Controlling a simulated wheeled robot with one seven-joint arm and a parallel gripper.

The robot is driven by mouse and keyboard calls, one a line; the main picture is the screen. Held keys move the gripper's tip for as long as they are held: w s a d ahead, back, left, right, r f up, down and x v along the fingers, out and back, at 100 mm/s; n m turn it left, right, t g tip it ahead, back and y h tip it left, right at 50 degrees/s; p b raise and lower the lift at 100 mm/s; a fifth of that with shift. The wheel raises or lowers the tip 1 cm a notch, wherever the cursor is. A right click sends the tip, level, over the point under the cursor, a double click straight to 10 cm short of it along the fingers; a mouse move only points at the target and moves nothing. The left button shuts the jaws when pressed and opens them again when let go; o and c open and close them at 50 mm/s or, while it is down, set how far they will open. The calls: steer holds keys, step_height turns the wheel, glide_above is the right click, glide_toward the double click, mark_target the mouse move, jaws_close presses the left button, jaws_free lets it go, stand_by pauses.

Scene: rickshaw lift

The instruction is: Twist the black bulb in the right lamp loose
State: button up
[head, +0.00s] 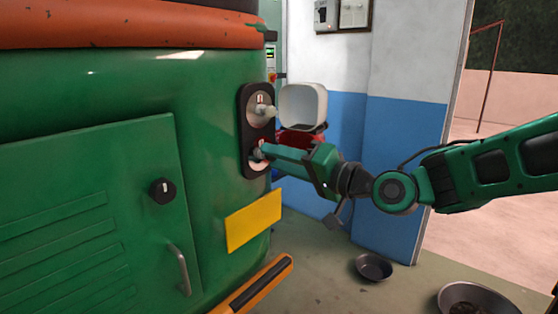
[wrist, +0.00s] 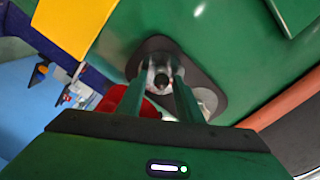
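The right lamp is a black plate (head: 243,128) on the green rickshaw's rear corner, with two round sockets, one above the other. The black bulb (wrist: 161,81) sits in the lower socket and shows in the wrist view as a small dark tip between my fingers. My gripper (wrist: 163,80) reaches in with one finger on each side of it, and gaps seem to show beside the bulb. In the head view, my gripper (head: 262,151) covers most of the lower socket and hides the black bulb. A pale bulb (head: 263,110) stands in the upper socket.
A yellow plate (head: 254,221) and an orange-black bumper (head: 262,284) lie below the lamp. A white container (head: 303,106) and a red object stand behind. Metal bowls (head: 373,267) lie on the floor, where there is free room. A blue-white wall (head: 405,130) stands behind my arm.

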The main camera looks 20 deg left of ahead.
steer(key=m, duration=0.6)
steer(key=shift+m, duration=0.4)
steer(key=c, duration=0.6)
